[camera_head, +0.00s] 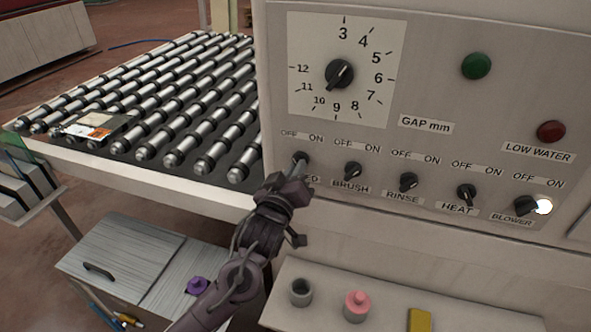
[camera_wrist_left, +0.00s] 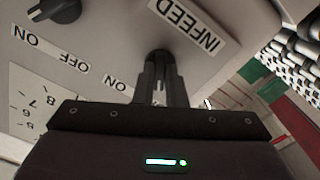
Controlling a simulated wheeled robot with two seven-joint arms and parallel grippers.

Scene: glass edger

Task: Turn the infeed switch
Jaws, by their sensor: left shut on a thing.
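The infeed switch (camera_head: 301,157) is a small black knob at the left end of a row on the grey panel, under an OFF/ON label. My left gripper (camera_head: 299,168) comes up from below and is shut on this knob. In the left wrist view the fingers (camera_wrist_left: 160,84) close around the dark infeed knob (camera_wrist_left: 158,55), beside the INFEED label (camera_wrist_left: 188,24). The fingers hide most of the knob, so I cannot tell which way it points. In the head view my gripper covers part of its name label. My right gripper is not in view.
The brush switch (camera_head: 352,171) sits close to the right, then the rinse (camera_head: 408,182), heat (camera_head: 466,194) and blower (camera_head: 525,206) switches. A lit white lamp (camera_head: 544,206) is beside blower. The gap dial (camera_head: 339,74) is above. A roller conveyor (camera_head: 150,115) lies left.

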